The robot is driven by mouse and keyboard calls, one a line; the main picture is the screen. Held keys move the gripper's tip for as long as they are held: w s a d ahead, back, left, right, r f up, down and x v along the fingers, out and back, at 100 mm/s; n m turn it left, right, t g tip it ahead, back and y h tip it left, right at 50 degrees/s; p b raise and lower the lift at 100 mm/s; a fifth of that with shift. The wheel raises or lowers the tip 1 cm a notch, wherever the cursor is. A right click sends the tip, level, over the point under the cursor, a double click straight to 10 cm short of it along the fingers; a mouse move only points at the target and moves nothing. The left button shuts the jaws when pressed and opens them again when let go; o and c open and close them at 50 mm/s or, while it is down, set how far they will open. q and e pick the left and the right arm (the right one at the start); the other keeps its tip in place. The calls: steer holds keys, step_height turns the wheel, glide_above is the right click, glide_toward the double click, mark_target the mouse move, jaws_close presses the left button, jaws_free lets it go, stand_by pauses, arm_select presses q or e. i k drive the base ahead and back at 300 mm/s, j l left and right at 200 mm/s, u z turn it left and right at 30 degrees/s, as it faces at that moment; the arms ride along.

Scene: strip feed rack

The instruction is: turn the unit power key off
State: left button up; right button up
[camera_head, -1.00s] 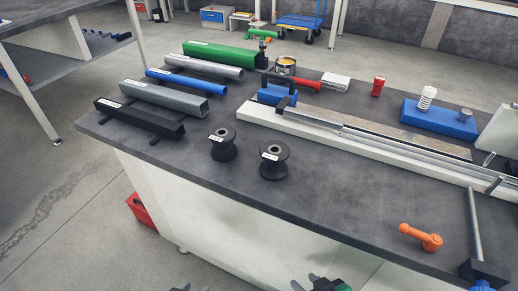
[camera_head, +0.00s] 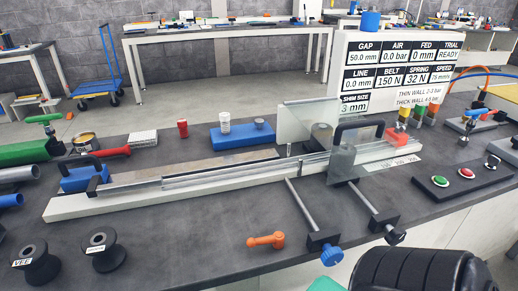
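A black control box (camera_head: 458,187) lies on the bench at the right. It carries a green button (camera_head: 440,181), a red button (camera_head: 466,172) and, at its far right end, a small dark switch with a pale part (camera_head: 492,161), which looks like the power key. The key is too small to tell which way it is turned. Neither gripper's fingers show. A black ribbed part at the bottom right, near the bench edge, seems to be mine. It is below and left of the control box, apart from it.
A long white rail (camera_head: 120,203) with a clear guard plate (camera_head: 342,163) runs across the bench. Two rods with clamps (camera_head: 322,240) reach toward the front edge. An orange handle (camera_head: 266,240) lies in front. A white display board (camera_head: 395,75) stands behind.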

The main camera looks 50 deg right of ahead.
mark_target(493, 161)
steer(key=z, duration=2)
